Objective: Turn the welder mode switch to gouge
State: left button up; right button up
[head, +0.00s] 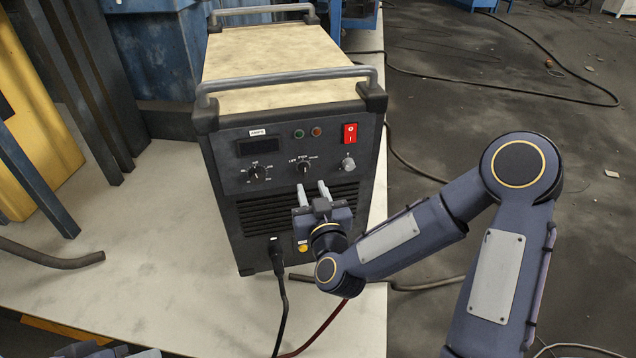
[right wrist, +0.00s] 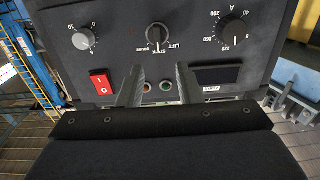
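The welder (head: 285,130) stands upright on the pale bench with its dark control panel facing me. The mode switch (head: 303,168) is the small black knob in the panel's middle; it also shows upside down in the right wrist view (right wrist: 156,35). Its white mark appears to point at the STICK label, beside LIFT. My left gripper (head: 108,351) shows only partly at the bottom left edge.
A larger amperage knob (head: 257,173) is left of the switch. A red power rocker (head: 350,133) and a grey knob (head: 348,164) are to the right. A dark display (head: 258,146) sits above left. A cable plug (head: 276,255) hangs low on the front.

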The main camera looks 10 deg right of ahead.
aim_at(305, 168)
jog(key=w, duration=0.7)
jog(key=shift+w, duration=0.4)
jog(key=c, duration=0.7)
